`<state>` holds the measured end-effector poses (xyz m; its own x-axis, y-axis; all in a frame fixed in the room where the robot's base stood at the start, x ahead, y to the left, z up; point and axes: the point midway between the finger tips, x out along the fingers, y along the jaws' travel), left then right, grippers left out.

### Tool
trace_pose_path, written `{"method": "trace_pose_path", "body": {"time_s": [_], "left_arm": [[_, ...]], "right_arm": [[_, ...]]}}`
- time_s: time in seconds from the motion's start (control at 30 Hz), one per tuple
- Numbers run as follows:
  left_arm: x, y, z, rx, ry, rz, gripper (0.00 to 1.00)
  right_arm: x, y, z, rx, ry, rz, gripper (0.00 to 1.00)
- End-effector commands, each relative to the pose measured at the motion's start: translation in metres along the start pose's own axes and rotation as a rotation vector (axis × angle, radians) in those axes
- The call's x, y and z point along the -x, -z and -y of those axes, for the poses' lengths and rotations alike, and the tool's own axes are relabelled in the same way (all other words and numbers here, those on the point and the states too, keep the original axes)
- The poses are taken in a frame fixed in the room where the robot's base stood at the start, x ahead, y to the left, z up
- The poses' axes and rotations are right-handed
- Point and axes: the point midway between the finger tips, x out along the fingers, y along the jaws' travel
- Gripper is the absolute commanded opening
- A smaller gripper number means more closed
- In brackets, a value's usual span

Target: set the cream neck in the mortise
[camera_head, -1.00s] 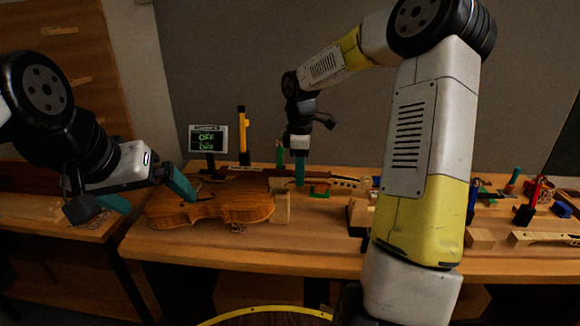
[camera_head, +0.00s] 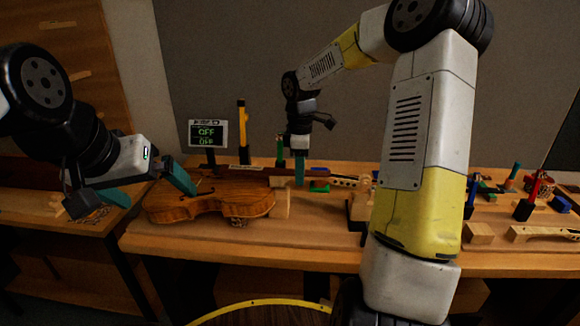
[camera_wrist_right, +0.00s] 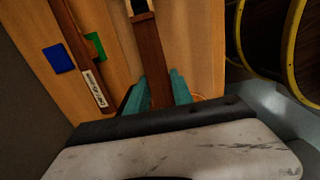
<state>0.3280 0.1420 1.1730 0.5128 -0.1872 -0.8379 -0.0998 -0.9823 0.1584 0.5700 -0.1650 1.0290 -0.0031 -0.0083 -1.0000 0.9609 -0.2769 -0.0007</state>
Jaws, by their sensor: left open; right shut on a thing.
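The orange-brown violin body (camera_head: 212,206) lies on the bench. My left gripper (camera_head: 155,192) is open at its left end, one finger over its top; I cannot tell whether they touch. My right gripper (camera_head: 299,178) is right of and behind the body. In the right wrist view its teal fingers (camera_wrist_right: 158,92) are shut on a neck with a brown fingerboard (camera_wrist_right: 147,48). A pale scroll end with pegs (camera_head: 346,181) shows right of that gripper; it seems to belong to this neck. The mortise is not discernible.
A pale block (camera_head: 281,202) stands at the body's right end. A display reading OFF (camera_head: 208,134) stands behind. A labelled brown rail (camera_wrist_right: 82,60), a blue block (camera_wrist_right: 58,58) and a green piece (camera_wrist_right: 95,46) lie beside the held neck. Another cream neck (camera_head: 545,234) lies front right.

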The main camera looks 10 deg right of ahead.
Motion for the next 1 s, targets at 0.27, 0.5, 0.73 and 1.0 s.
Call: {"method": "trace_pose_path", "body": {"time_s": [0.27,0.5,0.73,1.0], "left_arm": [[0.000,0.000,0.000,0.000,0.000,0.000,1.00],[0.000,0.000,0.000,0.000,0.000,0.000,1.00],[0.000,0.000,0.000,0.000,0.000,0.000,1.00],[0.000,0.000,0.000,0.000,0.000,0.000,1.00]], "right_arm": [[0.001,0.000,0.000,0.000,-0.001,0.000,0.00],[-0.001,0.000,0.000,0.000,-0.001,0.000,0.00],[-0.008,0.001,0.000,0.001,-0.001,0.000,0.00],[-0.016,0.001,0.000,0.000,-0.001,0.001,0.00]]}}
